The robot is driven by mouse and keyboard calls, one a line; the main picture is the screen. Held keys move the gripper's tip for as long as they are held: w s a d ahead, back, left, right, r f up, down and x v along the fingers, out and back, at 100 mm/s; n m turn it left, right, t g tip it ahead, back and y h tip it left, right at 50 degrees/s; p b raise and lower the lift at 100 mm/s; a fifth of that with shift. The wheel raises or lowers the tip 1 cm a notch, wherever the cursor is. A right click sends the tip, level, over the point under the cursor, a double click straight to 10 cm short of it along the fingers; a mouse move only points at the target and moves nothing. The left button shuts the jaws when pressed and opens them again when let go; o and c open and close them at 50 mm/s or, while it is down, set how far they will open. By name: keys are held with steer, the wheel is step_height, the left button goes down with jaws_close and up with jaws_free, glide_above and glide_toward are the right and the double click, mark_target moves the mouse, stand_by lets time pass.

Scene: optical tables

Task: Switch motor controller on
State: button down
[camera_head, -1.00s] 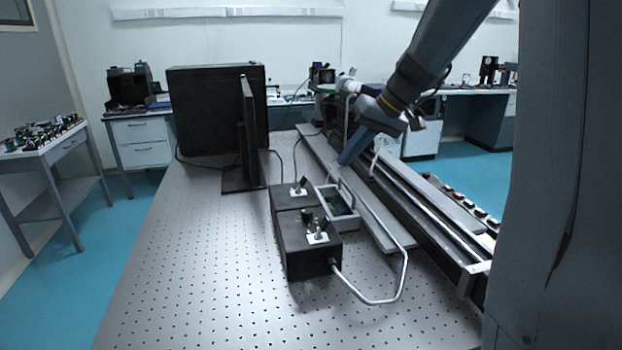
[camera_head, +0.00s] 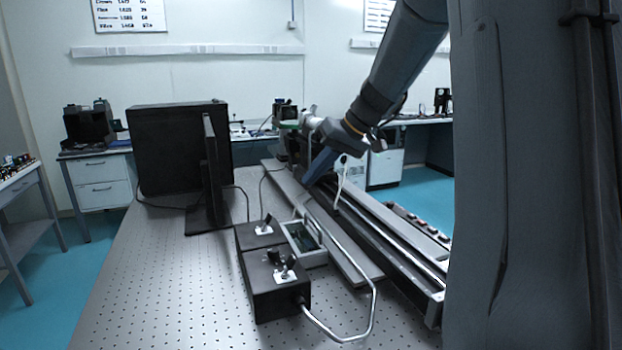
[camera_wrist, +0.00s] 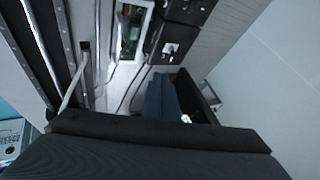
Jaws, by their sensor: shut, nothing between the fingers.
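Two black control boxes stand end to end on the optical table: a near box (camera_head: 275,297) and a far box (camera_head: 257,238). Each has a pale switch plate with a dark toggle on top. I cannot tell which is the motor controller, nor read the switch positions. My gripper (camera_head: 318,168) is above the rail side of the table, up and right of both boxes, apart from them. In the wrist view its shut blue fingers (camera_wrist: 162,97) hold nothing, and a box's switch plate (camera_wrist: 171,48) shows just beyond them.
A pale open-topped case with a green board (camera_head: 301,238) sits right of the boxes. A bent metal tube (camera_head: 372,300) loops out from the near box. A long rail (camera_head: 385,240) runs along the right. A black upright panel (camera_head: 212,170) stands at left. The left tabletop is clear.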

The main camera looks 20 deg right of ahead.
steer(key=shift+f, duration=0.1)
steer(key=s+d+r+b, duration=0.1)
steer(key=s+d, duration=0.1)
steer(key=d, duration=0.3)
steer(key=s+d+r+b, duration=0.1)
steer(key=d+r+b, duration=0.1)
steer(key=d, duration=0.4)
steer(key=shift+s+d+b, duration=0.2)
steer(key=shift+s+b, duration=0.1)
steer(key=shift+s, duration=0.1)
steer(key=shift+a, duration=0.15)
